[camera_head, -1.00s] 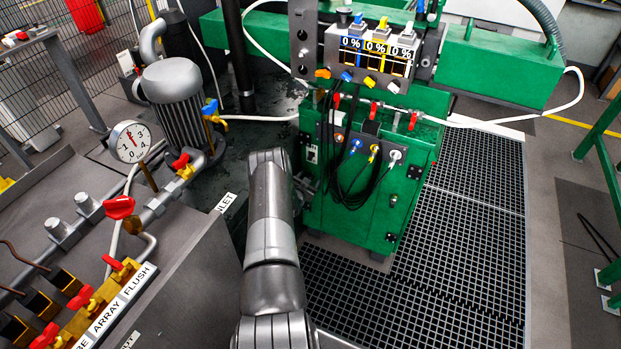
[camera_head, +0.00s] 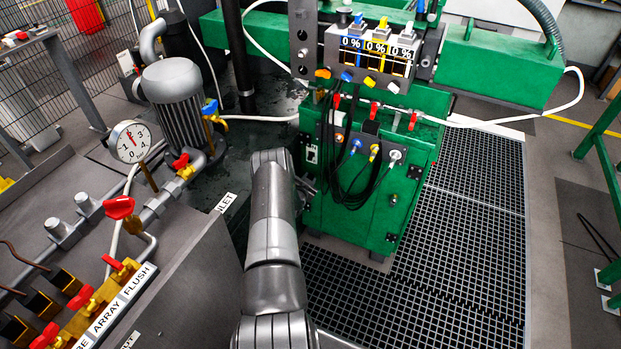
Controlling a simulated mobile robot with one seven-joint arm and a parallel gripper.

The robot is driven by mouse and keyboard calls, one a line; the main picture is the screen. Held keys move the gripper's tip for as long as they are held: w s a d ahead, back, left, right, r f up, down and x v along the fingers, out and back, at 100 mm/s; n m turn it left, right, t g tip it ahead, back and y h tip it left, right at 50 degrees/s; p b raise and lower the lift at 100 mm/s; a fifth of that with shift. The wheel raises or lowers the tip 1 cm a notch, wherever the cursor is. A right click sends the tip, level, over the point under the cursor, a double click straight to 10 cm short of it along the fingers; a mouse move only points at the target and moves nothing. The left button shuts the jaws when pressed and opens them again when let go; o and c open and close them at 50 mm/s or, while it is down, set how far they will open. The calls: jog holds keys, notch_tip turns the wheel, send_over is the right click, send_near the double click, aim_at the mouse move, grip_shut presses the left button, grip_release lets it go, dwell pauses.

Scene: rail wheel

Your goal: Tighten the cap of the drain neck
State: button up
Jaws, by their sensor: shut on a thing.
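My gripper (camera_head: 307,188) shows only as a small grey piece beside my arm's far end, at the left side of the green cabinet (camera_head: 340,215). The arm's wrist hides most of it. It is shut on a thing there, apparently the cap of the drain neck. The cap and the neck cannot be made out behind the wrist, so I cannot tell how far the cap is turned or whether it sits straight.
A grey bench (camera_head: 165,290) with red-handled valves and a pressure gauge (camera_head: 130,141) stands at left. A grey motor (camera_head: 177,100) is behind it. Black cables (camera_head: 345,190) hang on the cabinet's front. Floor grating (camera_head: 400,300) lies clear at right.

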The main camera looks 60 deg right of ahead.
jog(key=shift+c, duration=0.6)
jog(key=o, duration=1)
jog(key=v, duration=1.1)
jog(key=shift+d+f, duration=0.1)
